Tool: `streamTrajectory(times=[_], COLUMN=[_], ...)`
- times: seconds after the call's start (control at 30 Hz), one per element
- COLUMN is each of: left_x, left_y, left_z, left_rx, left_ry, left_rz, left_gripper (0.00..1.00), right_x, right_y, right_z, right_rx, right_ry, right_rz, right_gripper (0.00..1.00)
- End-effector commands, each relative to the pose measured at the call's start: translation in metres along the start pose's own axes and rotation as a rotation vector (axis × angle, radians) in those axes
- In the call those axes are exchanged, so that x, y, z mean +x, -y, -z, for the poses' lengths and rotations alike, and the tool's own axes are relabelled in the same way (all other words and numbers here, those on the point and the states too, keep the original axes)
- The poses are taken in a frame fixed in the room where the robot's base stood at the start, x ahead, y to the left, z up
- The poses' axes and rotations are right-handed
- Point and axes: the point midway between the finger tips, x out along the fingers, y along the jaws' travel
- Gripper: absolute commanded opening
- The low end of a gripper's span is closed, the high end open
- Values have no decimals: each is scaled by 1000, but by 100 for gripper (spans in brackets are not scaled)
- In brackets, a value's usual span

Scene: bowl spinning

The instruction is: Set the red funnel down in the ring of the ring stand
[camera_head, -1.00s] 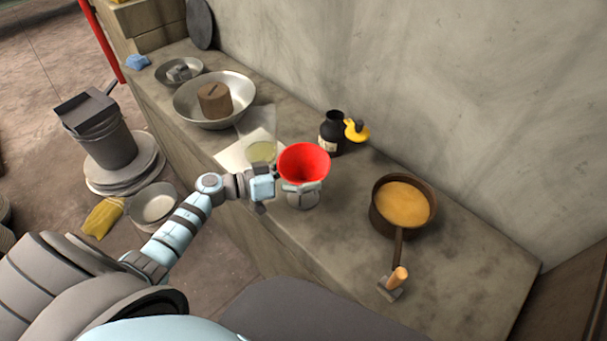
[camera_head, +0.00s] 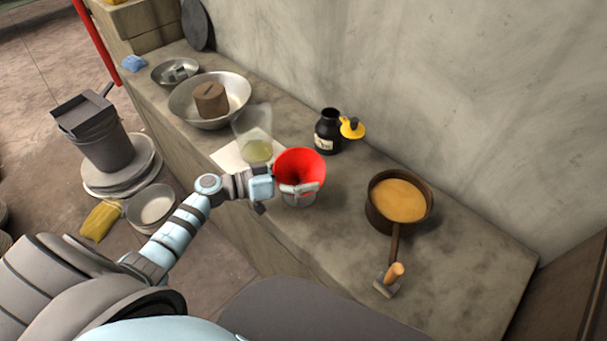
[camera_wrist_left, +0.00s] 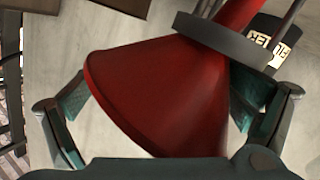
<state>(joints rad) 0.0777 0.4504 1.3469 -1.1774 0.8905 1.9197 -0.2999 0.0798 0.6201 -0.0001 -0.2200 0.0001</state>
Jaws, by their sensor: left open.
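In the head view the stand is mostly hidden below the funnel. My left gripper (camera_head: 297,189) is open around the funnel; the fingers (camera_wrist_left: 165,115) appear apart from its sides. My right gripper is out of view.
A beaker (camera_head: 257,151) stands just behind left of the funnel. A dark bottle (camera_head: 327,138) and a yellow item (camera_head: 351,130) are behind it. A metal bowl (camera_head: 180,103) is farther left.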

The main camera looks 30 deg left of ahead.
Motion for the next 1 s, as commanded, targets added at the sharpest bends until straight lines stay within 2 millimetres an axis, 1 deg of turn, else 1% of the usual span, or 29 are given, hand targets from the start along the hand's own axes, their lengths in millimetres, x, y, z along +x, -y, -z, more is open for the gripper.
streamTrajectory(times=[0.03,0.37,0.47,0.57,0.6,0.67,0.7,0.77,0.8,0.9,1.0], left_x=[-7,-8,-15,-36,-47,-65,-77,-93,-102,-116,-122], left_y=[3,3,3,1,1,-1,-2,-3,-5,-9,-11], left_z=[-36,-36,-35,-30,-28,-24,-20,-16,-12,-6,-2], left_rx=[-63,-63,-58,-46,-41,-32,-25,-15,-9,2,8], left_ry=[56,56,55,51,47,41,36,28,22,11,3], left_rz=[17,16,17,17,18,17,17,15,12,3,-2], left_gripper=[100,100,100,100,100,94,93,100,100,100,100], right_x=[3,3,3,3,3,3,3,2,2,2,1], right_y=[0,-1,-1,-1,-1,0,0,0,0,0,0], right_z=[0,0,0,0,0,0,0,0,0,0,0], right_rx=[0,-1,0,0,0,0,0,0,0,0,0], right_ry=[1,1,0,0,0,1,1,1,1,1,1], right_rz=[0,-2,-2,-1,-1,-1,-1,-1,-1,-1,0], right_gripper=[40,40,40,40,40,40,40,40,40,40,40])
